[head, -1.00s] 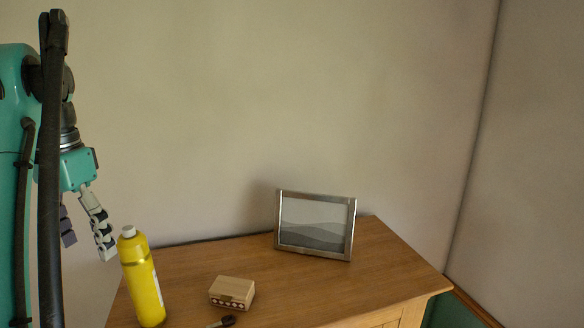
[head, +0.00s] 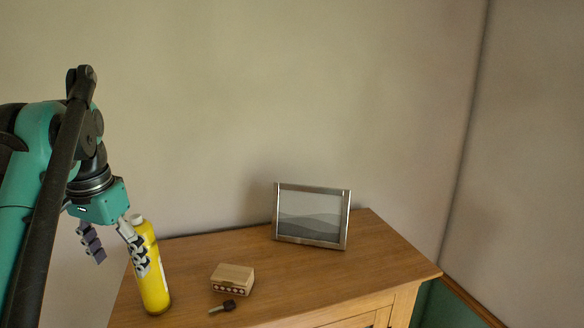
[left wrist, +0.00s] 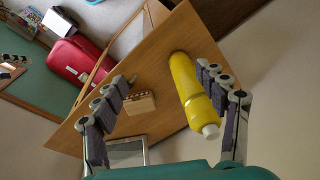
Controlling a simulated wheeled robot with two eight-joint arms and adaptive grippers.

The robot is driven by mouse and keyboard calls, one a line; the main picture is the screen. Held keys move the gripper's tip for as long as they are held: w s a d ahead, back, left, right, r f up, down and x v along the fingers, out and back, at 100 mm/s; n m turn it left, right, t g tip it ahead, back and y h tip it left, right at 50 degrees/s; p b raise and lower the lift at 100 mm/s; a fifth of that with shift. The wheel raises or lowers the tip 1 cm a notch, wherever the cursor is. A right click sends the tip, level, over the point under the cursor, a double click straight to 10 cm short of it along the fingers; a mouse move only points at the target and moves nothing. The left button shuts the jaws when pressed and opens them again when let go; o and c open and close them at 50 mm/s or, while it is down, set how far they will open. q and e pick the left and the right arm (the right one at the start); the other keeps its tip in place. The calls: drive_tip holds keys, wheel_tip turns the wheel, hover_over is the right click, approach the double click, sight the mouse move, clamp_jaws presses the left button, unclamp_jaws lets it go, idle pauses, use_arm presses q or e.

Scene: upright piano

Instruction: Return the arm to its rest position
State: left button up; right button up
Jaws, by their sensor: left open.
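My left gripper (head: 117,246) is open, at the left end of the wooden cabinet top in the head view. It also shows in the left wrist view (left wrist: 164,115), with its fingers spread wide and nothing held between them. One finger overlaps the yellow bottle (head: 153,277) in the head view. The bottle stands upright on the cabinet top, and it appears beside the right-hand finger in the left wrist view (left wrist: 190,88). I cannot tell whether finger and bottle touch. My right gripper is not in view.
On the cabinet top (head: 350,266) are a small wooden box (head: 232,279), a dark-headed small object (head: 227,306) and a silver picture frame (head: 312,214). The wall stands close behind. A red case (left wrist: 75,58) lies beyond the cabinet in the left wrist view.

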use_arm(q)
drive_tip(key=s+d+f+n+t, duration=0.1)
drive_tip(key=s+d+f+t, duration=0.2)
drive_tip(key=f, duration=0.8)
drive_tip(key=s+d+f+n+t, duration=0.1)
drive_tip(key=s+d+f, duration=0.2)
drive_tip(key=d+f, duration=0.55)
drive_tip(key=s+d+f+t, duration=0.1)
drive_tip(key=s+d+f, duration=0.15)
drive_tip(key=f, duration=1.05)
wheel_tip(320, 180, down, 29)
drive_tip(key=a+b, duration=0.1)
drive_tip(key=b, duration=2.9)
drive_tip(key=shift+w+h, duration=0.3)
drive_tip(key=shift+a, duration=0.1)
